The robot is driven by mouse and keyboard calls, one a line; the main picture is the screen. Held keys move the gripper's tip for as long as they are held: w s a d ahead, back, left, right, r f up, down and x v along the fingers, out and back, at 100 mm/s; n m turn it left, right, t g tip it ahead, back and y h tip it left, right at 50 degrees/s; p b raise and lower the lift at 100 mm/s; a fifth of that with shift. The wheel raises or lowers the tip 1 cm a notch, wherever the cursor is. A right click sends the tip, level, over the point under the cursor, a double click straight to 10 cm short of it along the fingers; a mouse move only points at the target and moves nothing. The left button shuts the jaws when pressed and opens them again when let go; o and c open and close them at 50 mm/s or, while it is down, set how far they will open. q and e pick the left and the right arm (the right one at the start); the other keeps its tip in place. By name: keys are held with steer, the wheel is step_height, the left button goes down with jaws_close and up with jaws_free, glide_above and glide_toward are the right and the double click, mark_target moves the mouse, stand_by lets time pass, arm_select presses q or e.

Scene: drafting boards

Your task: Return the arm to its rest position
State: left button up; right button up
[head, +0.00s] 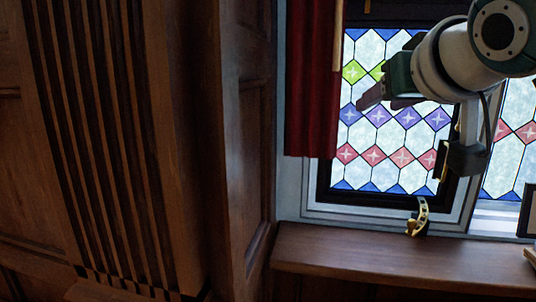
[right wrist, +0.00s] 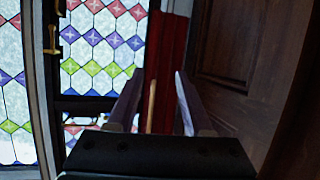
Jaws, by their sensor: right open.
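My right gripper (head: 372,98) is raised in front of the stained-glass window (head: 374,155), its fingers pointing left towards the red curtain. My right arm comes in from the upper right. In the right wrist view the two fingers of the gripper (right wrist: 157,88) stand apart. Nothing is held between them; the red curtain (right wrist: 165,55) and a thin light wooden rod (right wrist: 151,105) show in the gap behind. My left gripper is in neither view.
The red curtain (head: 309,80) hangs left of the window. A brass handle (head: 418,216) sits at the window's bottom, above the wooden sill (head: 375,258). Dark carved wood panelling (head: 130,130) fills the left side. A dark frame (head: 527,210) stands at the right edge.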

steer(key=s+d+f+g, duration=0.1)
steer(key=s+f+g, duration=0.5)
steer(key=s+f, duration=1.15)
steer(key=s+f+n+g, duration=0.1)
steer(key=s+f+g, duration=0.1)
steer(key=s, duration=0.6)
steer(key=s+d+f+g, duration=0.1)
steer(key=s+f, duration=0.3)
steer(key=s, duration=0.5)
steer(key=shift+d+f+n+g, duration=0.2)
steer(key=shift+n+g, duration=0.2)
steer(key=shift+g, duration=0.3)
steer(key=shift+w, duration=0.15)
steer(key=shift+c, duration=0.3)
